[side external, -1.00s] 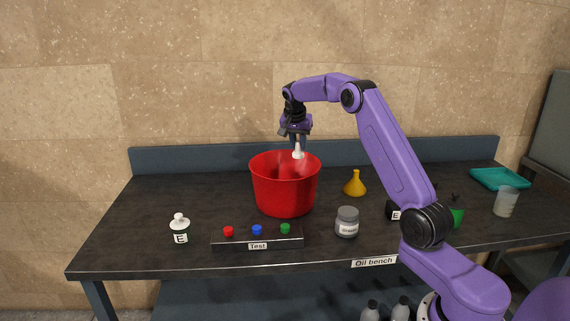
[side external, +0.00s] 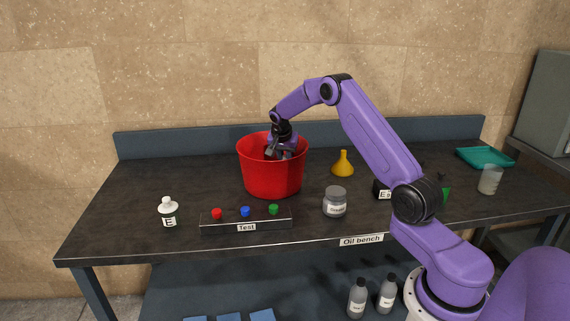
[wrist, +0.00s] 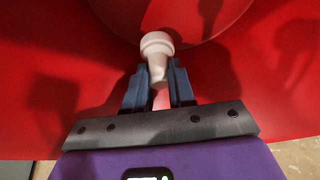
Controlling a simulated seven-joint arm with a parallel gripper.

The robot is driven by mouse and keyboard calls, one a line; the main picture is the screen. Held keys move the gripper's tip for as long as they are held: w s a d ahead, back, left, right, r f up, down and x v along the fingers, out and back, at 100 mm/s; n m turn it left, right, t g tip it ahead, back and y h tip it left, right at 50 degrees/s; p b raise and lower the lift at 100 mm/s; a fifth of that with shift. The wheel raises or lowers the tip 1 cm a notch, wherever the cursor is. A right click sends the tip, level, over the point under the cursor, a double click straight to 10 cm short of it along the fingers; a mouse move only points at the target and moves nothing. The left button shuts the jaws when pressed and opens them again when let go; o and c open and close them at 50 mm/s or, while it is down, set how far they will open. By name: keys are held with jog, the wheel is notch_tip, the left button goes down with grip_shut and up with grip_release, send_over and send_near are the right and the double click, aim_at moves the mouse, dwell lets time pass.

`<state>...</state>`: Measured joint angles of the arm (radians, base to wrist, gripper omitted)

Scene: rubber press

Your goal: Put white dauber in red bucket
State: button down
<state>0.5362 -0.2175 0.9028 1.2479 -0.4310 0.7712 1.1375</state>
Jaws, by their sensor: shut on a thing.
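The red bucket (side external: 273,175) stands on the dark bench, left of its middle. My gripper (wrist: 160,90) reaches down into the bucket, with red walls all round it in the wrist view. It is shut on the white dauber (wrist: 157,45), which sits between the two blue fingers with its wider round end beyond the fingertips. The dauber is hidden behind the bucket wall in the side view. I cannot tell whether it touches the bucket's bottom.
A test box (side external: 246,222) with red, blue and green knobs stands in front of the bucket. A white bottle (side external: 168,211) is at left, a grey-lidded jar (side external: 335,202) at front right, a yellow funnel (side external: 343,164) behind it. A teal tray (side external: 486,157) lies far right.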

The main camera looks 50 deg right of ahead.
jog(key=shift+f, duration=1.35)
jog(key=shift+f, duration=0.1)
jog(key=c, duration=0.9)
grip_release()
jog(key=shift+c, duration=0.2)
jog(key=v, duration=1.2)
